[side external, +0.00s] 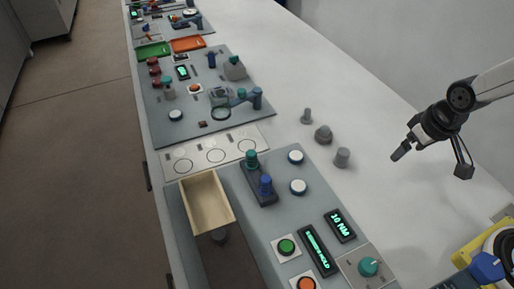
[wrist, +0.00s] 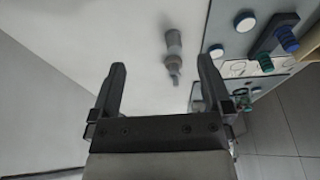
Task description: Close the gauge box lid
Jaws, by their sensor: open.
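A yellow box-like thing (side external: 468,252) with a round dial, partly cut off, stands at the bottom right corner of the side view. It may be the gauge box; I cannot make out its lid or how the lid stands. A blue part (side external: 487,266) shows in front of it. My gripper (side external: 432,164) is open and empty above the white table at the right, up and to the left of the yellow thing. In the wrist view its two fingers (wrist: 161,72) are spread apart with nothing between them. The yellow thing is not in the wrist view.
Several small grey pieces, one a grey cylinder (side external: 342,158), stand on the white table (side external: 385,210) left of my gripper. The near grey panel (side external: 240,222) carries buttons, knobs, green displays and an open wooden drawer (side external: 186,204).

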